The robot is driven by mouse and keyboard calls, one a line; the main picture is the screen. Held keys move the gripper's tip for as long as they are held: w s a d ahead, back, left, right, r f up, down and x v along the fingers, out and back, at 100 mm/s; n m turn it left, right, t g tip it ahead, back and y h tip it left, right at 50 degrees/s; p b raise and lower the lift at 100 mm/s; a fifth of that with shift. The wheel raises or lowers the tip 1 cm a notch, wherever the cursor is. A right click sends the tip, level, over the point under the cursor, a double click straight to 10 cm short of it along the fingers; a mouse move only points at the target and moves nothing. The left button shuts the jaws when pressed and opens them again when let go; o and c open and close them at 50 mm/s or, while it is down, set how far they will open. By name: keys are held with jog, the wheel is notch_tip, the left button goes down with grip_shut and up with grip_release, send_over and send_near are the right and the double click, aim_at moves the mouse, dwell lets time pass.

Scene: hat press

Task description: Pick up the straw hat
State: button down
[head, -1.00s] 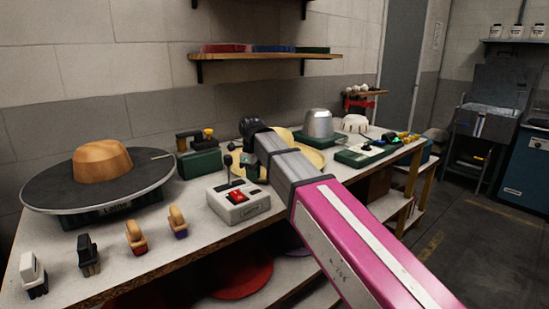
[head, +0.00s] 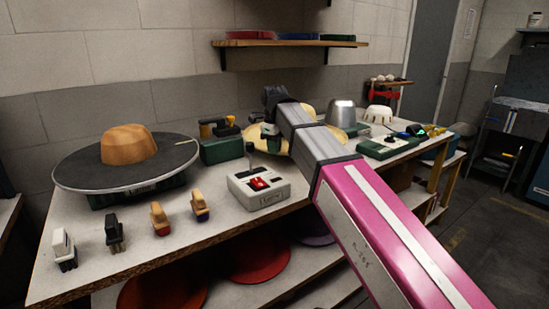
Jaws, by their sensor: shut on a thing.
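The straw hat (head: 251,132) is pale yellow and round-brimmed. It shows in the head view on both sides of my arm's end, above the back middle of the workbench, and the arm hides much of it. My gripper (head: 270,138) is at the end of my pink and grey arm and is shut on the straw hat. The fingertips are small and dark here, so the exact grip on the hat cannot be made out.
On the workbench (head: 110,262), a wooden hat block stands on a round dark plate (head: 75,177) at left. Brushes and a white control box (head: 268,190) with a lever stand in front. A metal dome (head: 342,113) and green box (head: 388,147) are right. A wall shelf (head: 290,43) hangs above.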

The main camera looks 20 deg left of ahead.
notch_tip(320, 180, up, 12)
dwell(0.6)
jog(key=shift+w+r, duration=0.1)
dwell(0.6)
